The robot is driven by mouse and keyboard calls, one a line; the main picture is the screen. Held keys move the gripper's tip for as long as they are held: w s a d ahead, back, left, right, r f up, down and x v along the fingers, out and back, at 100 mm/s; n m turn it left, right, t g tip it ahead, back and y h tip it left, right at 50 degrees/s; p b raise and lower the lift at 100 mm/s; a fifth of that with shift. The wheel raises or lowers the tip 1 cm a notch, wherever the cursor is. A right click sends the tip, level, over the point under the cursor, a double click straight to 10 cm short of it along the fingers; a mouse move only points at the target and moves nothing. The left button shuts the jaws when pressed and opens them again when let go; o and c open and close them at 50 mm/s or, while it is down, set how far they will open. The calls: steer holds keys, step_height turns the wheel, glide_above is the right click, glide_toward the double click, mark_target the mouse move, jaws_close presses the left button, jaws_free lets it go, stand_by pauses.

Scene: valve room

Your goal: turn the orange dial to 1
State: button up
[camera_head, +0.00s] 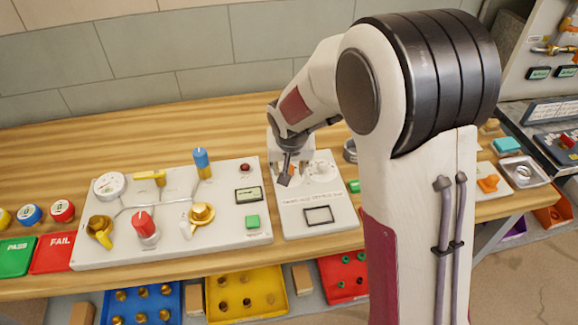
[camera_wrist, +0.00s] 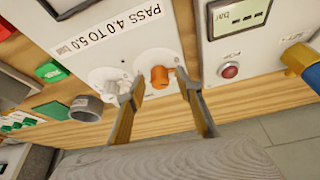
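The orange dial (camera_wrist: 159,77) sits on a round white scale on a small white panel (camera_head: 330,219). Its scale marks are too small to read. In the wrist view my gripper (camera_wrist: 161,88) is open, with one fingertip on each side of the dial. Gaps show between the dial and both fingers, so it does not look gripped. In the head view my gripper (camera_head: 285,178) points down over the back left of the panel and mostly hides the dial.
A second white dial (camera_wrist: 106,78) is beside the orange one. A larger valve panel (camera_head: 165,250) stands close on the left, with a blue-handled valve (camera_head: 202,163) and a red button (camera_head: 245,167). A grey ring (camera_wrist: 87,108) and green block (camera_wrist: 51,71) lie beyond the panel.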

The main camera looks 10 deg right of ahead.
steer(key=v, duration=1.2)
steer(key=shift+f, duration=0.1)
stand_by(0.7)
steer(key=s+d+r, duration=0.2)
steer(key=s, duration=0.7)
steer(key=s+d+r+n, duration=0.1)
steer(key=s+r, duration=0.1)
steer(key=s, duration=0.7)
steer(key=s+d+r+t, duration=0.1)
steer(key=s+d+r, duration=0.1)
steer(key=s, duration=0.7)
steer(key=shift+d+n+y, duration=0.3)
steer(key=shift+d, duration=0.05)
steer(key=shift+d, duration=0.1)
stand_by(2.3)
